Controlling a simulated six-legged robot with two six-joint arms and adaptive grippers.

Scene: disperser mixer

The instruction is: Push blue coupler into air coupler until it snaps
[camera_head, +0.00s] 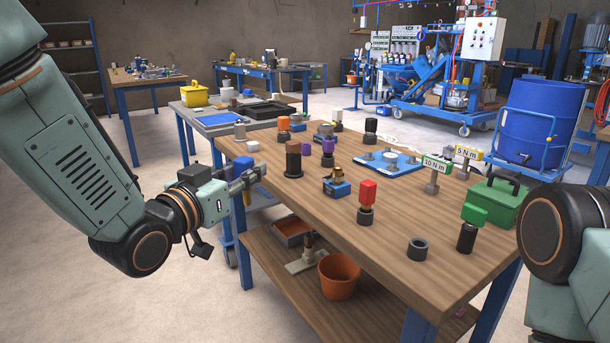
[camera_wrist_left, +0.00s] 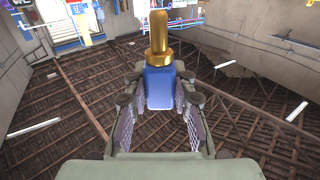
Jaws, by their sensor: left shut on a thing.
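My left gripper (camera_head: 250,176) is at the near left edge of the wooden table. In the left wrist view its two fingers (camera_wrist_left: 160,95) are shut on the blue coupler (camera_wrist_left: 159,90), one on each side. A brass tip (camera_wrist_left: 159,35) points out of the coupler, away from the palm. In the head view a small blue piece (camera_head: 243,162) shows at the fingers. A separate blue fitting with a brass top (camera_head: 337,186) stands on the table. I cannot tell which thing is the air coupler. Only my right arm shows at the right edge; its gripper is out of view.
The wooden table (camera_head: 400,235) carries several capped parts, a red-topped part (camera_head: 367,195), a dark ring (camera_head: 417,248), a blue plate (camera_head: 385,172) and a green box (camera_head: 497,200). An orange pot (camera_head: 339,278) stands on the lower shelf. The near table front has free room.

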